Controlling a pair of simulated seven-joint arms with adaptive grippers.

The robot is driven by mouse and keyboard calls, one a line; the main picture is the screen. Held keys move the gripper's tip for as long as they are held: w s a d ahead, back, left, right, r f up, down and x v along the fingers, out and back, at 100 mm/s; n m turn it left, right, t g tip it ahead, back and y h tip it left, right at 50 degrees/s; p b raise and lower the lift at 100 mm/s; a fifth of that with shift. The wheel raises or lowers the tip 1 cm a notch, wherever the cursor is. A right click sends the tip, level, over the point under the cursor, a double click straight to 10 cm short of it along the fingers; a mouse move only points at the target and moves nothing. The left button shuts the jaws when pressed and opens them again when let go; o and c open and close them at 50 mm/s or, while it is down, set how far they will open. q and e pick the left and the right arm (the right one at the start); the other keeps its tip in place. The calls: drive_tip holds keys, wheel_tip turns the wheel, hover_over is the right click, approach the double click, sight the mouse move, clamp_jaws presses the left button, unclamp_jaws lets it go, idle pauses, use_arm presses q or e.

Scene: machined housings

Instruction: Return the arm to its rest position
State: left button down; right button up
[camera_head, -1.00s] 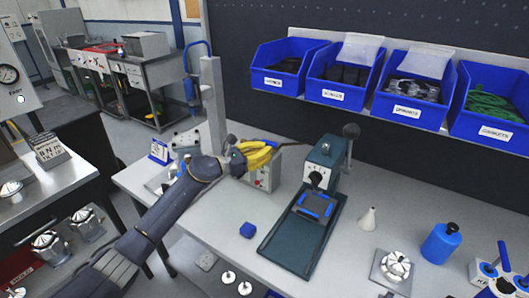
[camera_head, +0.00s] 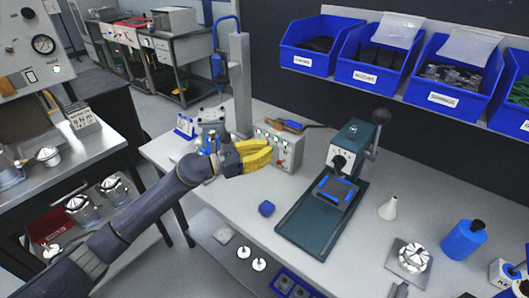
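My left arm comes in from the lower left. Its gripper (camera_head: 270,151), with yellow fingers, is above the back left part of the workbench (camera_head: 222,196), in front of a grey control box (camera_head: 287,151). The two fingers look a little apart, with nothing seen between them. My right arm and gripper are not in view.
A grey upright post (camera_head: 240,85) stands behind the gripper. Blue bins (camera_head: 310,60) hang at the back. A blue bottle (camera_head: 463,241) stands at right.

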use_arm(q)
drive_tip(key=s+a+r+n+t+y, duration=0.1)
drive_tip(key=s+a+n+t+y, duration=0.2)
drive_tip(key=n+t, duration=0.45)
drive_tip(key=s+a+n+t+y, duration=0.2)
drive_tip(key=a+n+t, duration=0.2)
drive_tip(key=n, duration=0.6)
drive_tip(key=s+a+f+n+y, duration=0.6)
drive_tip(key=a+f+n+y, duration=0.3)
drive_tip(key=a+n+y, duration=0.4)
drive_tip(key=s+a+f+n+g+y, duration=0.1)
drive_tip(key=s+a+f+n+g, duration=0.25)
drive_tip(key=s+f, duration=0.4)
drive_tip(key=s+a+f+n+g+y, duration=0.1)
drive_tip(key=s+a+f+n+g, duration=0.3)
drive_tip(key=s, duration=0.6)
drive_tip(key=s+a+f+n+g+y, duration=0.1)
drive_tip(key=s+a+f+n+g, duration=0.3)
drive_tip(key=s, duration=0.5)
drive_tip(key=s+d+f+g+h, duration=0.15)
drive_tip(key=d+f, duration=0.25)
drive_tip(key=f, duration=1.2)
drive_tip(key=d+f+g+h, duration=0.1)
drive_tip(key=d+f+g, duration=0.15)
drive_tip(key=f, duration=1.25)
drive_tip(key=s+f+n+g+h, duration=0.2)
drive_tip(key=s+f+n, duration=0.1)
drive_tip(key=s+f, duration=1.9)
drive_tip(key=shift+s+d, duration=0.25)
drive_tip(key=shift+d, duration=0.1)
